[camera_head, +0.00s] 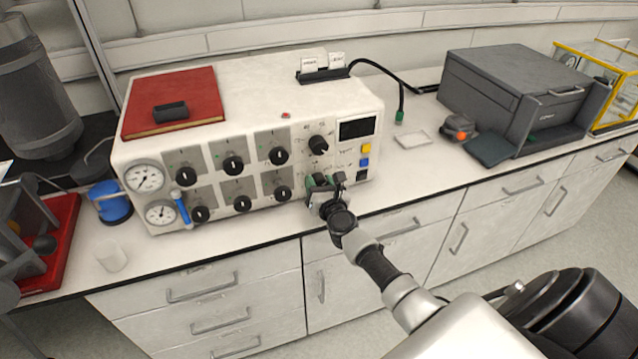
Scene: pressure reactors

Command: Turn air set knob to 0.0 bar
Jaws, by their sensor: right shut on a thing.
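The white control box (345,97) stands on the bench, with several black knobs, two round gauges (145,177) and a dark display (356,129) on its front. My right gripper (322,186) is at the lower right of this front panel, shut on a knob that its fingers mostly hide. A larger black knob (318,144) sits just above the gripper, clear of it. The panel labels are too small to read, so I cannot tell the held knob's name or its setting. My left gripper is not in view.
A red book (190,92) with a black object (170,111) lies on the box. A blue-handled lever (182,208) sticks out by the lower gauge. A clear beaker (110,257) stands at left, a grey case (520,90) at right.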

